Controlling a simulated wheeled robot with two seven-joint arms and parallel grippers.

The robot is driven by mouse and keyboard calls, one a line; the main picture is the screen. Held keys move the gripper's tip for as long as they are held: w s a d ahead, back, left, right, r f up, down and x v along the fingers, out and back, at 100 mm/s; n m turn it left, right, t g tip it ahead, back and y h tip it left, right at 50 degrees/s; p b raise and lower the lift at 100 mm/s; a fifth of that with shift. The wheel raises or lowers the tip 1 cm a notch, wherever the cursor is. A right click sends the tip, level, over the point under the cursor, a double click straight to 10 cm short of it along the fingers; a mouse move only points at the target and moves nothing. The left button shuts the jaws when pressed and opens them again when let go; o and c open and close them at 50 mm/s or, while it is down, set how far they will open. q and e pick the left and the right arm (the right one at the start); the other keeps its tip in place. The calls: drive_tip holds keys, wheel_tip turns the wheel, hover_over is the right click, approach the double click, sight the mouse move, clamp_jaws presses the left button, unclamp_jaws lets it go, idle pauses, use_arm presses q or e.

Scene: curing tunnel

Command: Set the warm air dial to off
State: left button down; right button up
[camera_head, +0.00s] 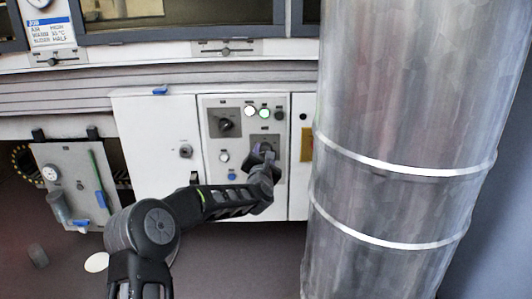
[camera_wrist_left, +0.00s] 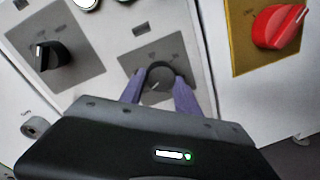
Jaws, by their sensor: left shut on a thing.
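The control panel (camera_head: 212,162) is a white cabinet front with two dials on grey plates. My left gripper (camera_head: 263,150) is at the lower right dial in the head view and covers most of it. In the left wrist view, the two purple fingers of my left gripper (camera_wrist_left: 160,88) are shut on this dark round dial (camera_wrist_left: 157,76), one on each side. Its small labels are too blurred to read. The other black dial (camera_head: 226,124) sits upper left, free of the gripper; it also shows in the left wrist view (camera_wrist_left: 52,54). My right gripper is not in view.
A red rotary switch (camera_wrist_left: 279,26) on a yellow plate is right of the held dial. Lit buttons (camera_head: 257,112) sit above it. A large metal duct (camera_head: 405,130) stands close on the right. A job card (camera_head: 50,32) hangs upper left.

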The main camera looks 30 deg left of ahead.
use_arm(q)
drive_tip(key=shift+w+d+r+n, duration=0.1)
drive_tip(key=shift+r+n, duration=0.4)
drive_tip(key=shift+n, duration=0.3)
drive_tip(key=c, duration=1.1)
unclamp_jaws()
drive_tip(key=shift+d, duration=0.1)
drive_tip(key=shift+c, duration=0.2)
drive_tip(key=shift+o, duration=1.3)
drive_tip(key=shift+f, duration=0.3)
drive_tip(key=p+v, duration=0.2)
drive_tip(key=v, duration=0.6)
